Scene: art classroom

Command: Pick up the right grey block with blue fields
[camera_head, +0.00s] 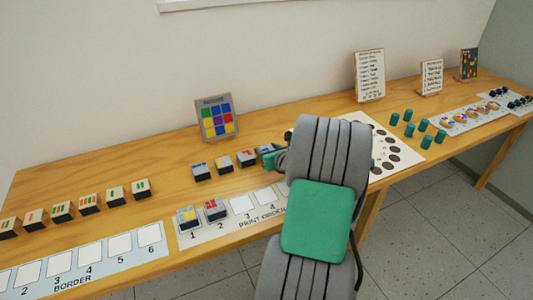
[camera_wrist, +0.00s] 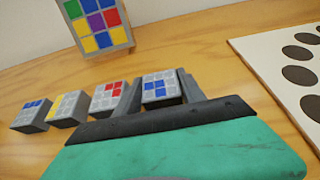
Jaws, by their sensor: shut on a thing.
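The right grey block with blue fields (camera_wrist: 159,88) is at the right end of a row of blocks in the wrist view. My gripper (camera_wrist: 161,92) is shut on it, one finger on each side. I cannot tell whether it is clear of the table. In the head view my arm and gripper (camera_head: 275,158) hide most of this block. Another grey block with blue fields (camera_head: 201,173) stands at the left end of the row; it also shows in the wrist view (camera_wrist: 31,116).
Between them stand a yellow-marked block (camera_head: 224,166) and a red-marked block (camera_head: 246,159), the red one close to my left finger. The print order strip (camera_head: 262,222) holds blocks on 1 and 2. A picture card (camera_head: 217,118) stands behind. A white board with dark circles (camera_wrist: 270,62) lies right.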

